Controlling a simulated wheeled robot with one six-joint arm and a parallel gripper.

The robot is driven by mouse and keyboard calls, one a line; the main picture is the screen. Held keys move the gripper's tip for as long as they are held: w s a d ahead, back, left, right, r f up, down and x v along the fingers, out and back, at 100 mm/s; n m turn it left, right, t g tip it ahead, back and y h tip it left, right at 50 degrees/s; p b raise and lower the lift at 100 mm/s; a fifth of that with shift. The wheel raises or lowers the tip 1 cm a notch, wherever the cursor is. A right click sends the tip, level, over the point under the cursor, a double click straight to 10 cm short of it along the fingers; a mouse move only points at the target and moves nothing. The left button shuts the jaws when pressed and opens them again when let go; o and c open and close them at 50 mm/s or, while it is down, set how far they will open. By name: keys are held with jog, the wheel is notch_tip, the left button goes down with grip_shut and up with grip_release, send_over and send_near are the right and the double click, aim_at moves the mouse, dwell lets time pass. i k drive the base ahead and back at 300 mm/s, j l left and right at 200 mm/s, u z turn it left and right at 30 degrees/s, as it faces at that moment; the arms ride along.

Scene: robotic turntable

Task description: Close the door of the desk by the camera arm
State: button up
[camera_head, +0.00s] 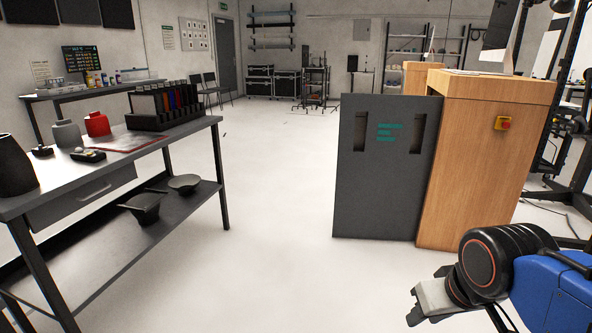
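The desk (482,165) is a light wooden cabinet right of centre, with a yellow and red emergency button on its side. Its dark grey door (380,195) stands open, swung out to the left of the desk's front-left edge. The door has two dark upright recessed slots and teal lettering. My gripper (414,305) is at the bottom right, in front of the desk and nearer to me. Its dark fingertips look spread apart, with nothing between them. It is apart from the door and the desk. The door's far side and the desk's inside are hidden.
A long workbench (150,146) with a lower shelf runs along the left. Open pale floor (270,190) lies between it and the door. A dark camera stand (560,150) with cables on the floor is at the right edge. A second wooden desk (418,78) stands behind.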

aim_at(386, 144)
jog(key=i+j+z, duration=0.1)
jog(key=i+z, duration=0.15)
jog(key=i, duration=0.25)
jog(key=i+j+z, duration=0.2)
jog(key=i, duration=0.25)
jog(key=i+j+z, duration=0.25)
jog(key=i, duration=0.2)
jog(key=i+j, duration=0.2)
jog(key=j, duration=0.2)
jog(key=i+j, duration=0.2)
jog(key=j, duration=0.2)
jog(key=i+j, duration=0.2)
jog(key=j, duration=0.2)
